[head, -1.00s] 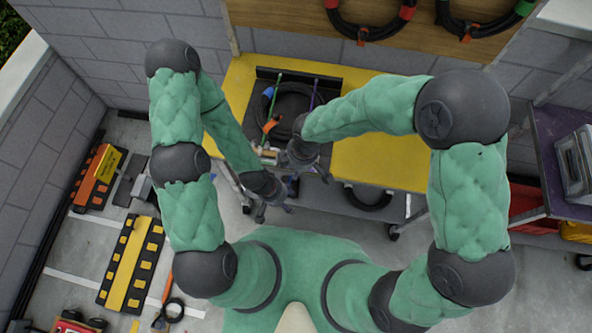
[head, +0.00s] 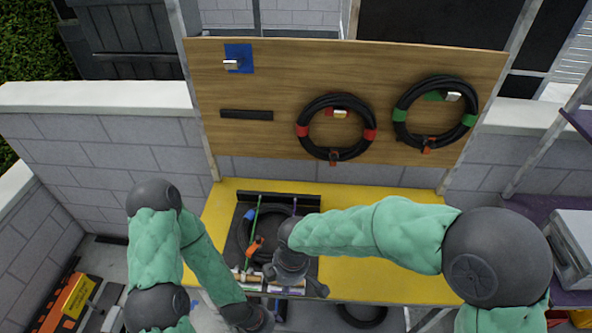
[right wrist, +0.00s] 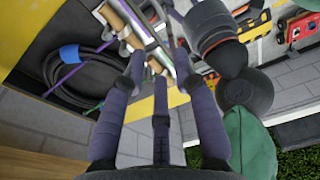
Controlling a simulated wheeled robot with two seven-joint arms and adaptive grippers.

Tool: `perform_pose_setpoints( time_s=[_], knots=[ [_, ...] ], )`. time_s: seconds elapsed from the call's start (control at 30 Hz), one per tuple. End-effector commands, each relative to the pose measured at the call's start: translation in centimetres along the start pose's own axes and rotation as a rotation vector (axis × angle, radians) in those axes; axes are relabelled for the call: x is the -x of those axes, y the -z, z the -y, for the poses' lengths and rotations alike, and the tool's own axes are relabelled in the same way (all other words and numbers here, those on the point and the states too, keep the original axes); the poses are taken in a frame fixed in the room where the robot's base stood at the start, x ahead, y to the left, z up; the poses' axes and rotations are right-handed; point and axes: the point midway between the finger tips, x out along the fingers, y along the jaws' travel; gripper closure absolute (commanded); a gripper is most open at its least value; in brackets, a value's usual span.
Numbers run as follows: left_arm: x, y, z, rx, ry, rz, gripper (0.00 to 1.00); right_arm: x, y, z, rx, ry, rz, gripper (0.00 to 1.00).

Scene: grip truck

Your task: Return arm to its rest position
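My right arm reaches in from the right in the head view. Its gripper (head: 312,289) hangs over the front edge of the yellow table, at the tray's front right part. In the right wrist view its purple-grey fingers (right wrist: 157,62) are spread apart with nothing between them. My left arm (head: 155,250) comes in at the lower left, bent downward.
A grey case (head: 570,240) stands right.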

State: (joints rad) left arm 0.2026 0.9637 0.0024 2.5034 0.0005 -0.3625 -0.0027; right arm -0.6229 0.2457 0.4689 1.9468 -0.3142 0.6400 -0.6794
Motion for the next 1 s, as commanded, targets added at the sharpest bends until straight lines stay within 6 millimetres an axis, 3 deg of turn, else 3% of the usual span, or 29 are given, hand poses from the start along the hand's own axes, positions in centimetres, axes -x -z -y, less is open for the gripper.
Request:
perform_pose_setpoints(
  time_s=[0.13, 0.23, 0.47, 0.7, 0.83, 1.0],
  knots=[
    [-0.1, 0.0, 0.0, 0.000, 0.000, 0.000, 0.33, -0.3, -0.1, 0.0, -0.010, 0.003, -0.002, 0.71],
    [-0.6, 0.0, 0.2, 0.000, 0.000, 0.000, 0.33, -2.2, -1.0, -0.2, -0.082, 0.022, -0.017, 0.71],
    [-3.1, 0.1, 1.1, 0.000, 0.000, 0.000, 0.33, -12.5, -6.3, -0.3, -0.551, 0.109, -0.109, 0.71],
    [-5.6, 0.2, 2.0, 0.000, 0.000, 0.000, 0.33, -22.3, -12.6, 1.7, -1.134, 0.171, -0.175, 0.71],
    [-6.8, 0.2, 2.4, 0.000, 0.000, 0.000, 0.33, -26.5, -15.8, 3.5, -1.429, 0.184, -0.188, 0.71],
    [-7.7, 0.3, 2.8, 0.000, 0.000, 0.000, 0.33, -29.6, -18.5, 5.5, -1.685, 0.180, -0.189, 0.71]
  ],
)
